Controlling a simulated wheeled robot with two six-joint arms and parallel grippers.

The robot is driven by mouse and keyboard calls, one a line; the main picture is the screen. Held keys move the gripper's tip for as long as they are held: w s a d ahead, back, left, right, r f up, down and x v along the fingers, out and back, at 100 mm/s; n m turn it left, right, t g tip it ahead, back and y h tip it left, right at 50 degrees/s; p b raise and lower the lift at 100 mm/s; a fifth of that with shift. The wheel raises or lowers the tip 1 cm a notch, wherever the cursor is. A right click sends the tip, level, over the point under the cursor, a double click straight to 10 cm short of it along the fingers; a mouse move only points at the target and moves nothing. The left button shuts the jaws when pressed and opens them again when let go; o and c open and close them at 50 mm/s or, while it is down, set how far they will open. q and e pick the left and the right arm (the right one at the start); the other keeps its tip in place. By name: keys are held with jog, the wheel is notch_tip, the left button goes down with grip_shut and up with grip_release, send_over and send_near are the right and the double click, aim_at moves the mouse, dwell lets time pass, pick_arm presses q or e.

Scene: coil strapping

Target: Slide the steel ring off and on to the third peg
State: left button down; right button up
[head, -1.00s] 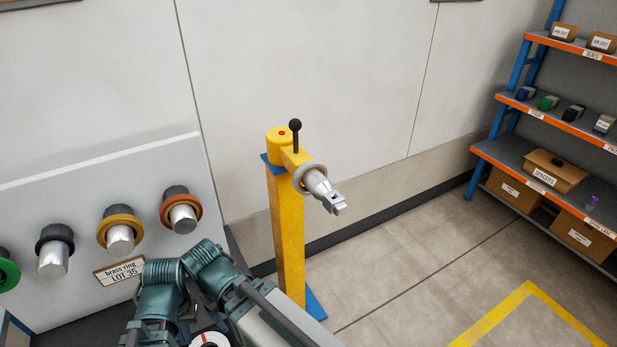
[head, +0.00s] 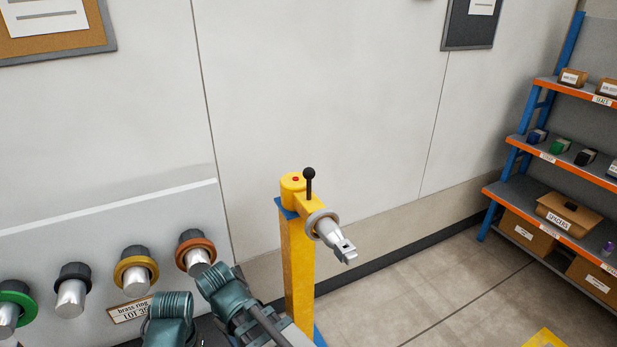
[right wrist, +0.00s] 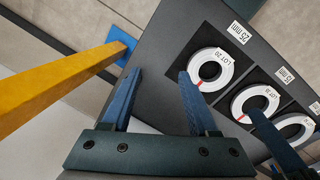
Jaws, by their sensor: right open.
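A grey steel-looking ring (head: 319,219) sits around the silver spindle (head: 331,235) on the yellow post (head: 297,260) in the head view. The peg board (head: 160,210) at left carries a green ring (head: 14,297), a peg with no coloured ring (head: 71,298), a brass ring (head: 123,274) and a copper ring (head: 184,255). Peg numbering cannot be told. My right gripper (right wrist: 158,77) is open and empty in the right wrist view, above a dark surface and apart from the rings there. A dark blue finger, seemingly my left gripper (right wrist: 268,135), shows partly at lower right; its jaw state is hidden.
In the right wrist view, white rings (right wrist: 195,78) labelled with lot numbers lie on the dark surface (right wrist: 160,45). The post carries a black-knobbed lever (head: 309,180). Shelving (head: 545,200) with boxes stands at far right.

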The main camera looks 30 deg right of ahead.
jog(key=w+d+r+n+h+p, duration=0.1)
jog(key=w+d+r+n+p, duration=0.1)
jog(key=w+d+r+p, duration=0.4)
jog(key=w+d+r+n+p, duration=0.1)
jog(key=d+r+n+p, duration=0.1)
jog(key=r+p, duration=0.4)
jog(key=w+d+r+n+h+p, duration=0.1)
jog(key=w+d+r+n+p, duration=0.25)
jog(key=r, duration=0.45)
jog(key=n+h+p, duration=0.1)
jog(key=n+p, duration=0.4)
jog(key=p, duration=0.7)
send_near(322, 211)
jog(key=v, duration=0.6)
jog(key=shift+d+f, duration=0.25)
jog(key=shift+f, duration=0.1)
jog(key=b+x, duration=1.2)
jog(key=x, duration=0.1)
jog(key=shift+f+b, duration=0.3)
jog(key=shift+b, duration=0.05)
grip_shut()
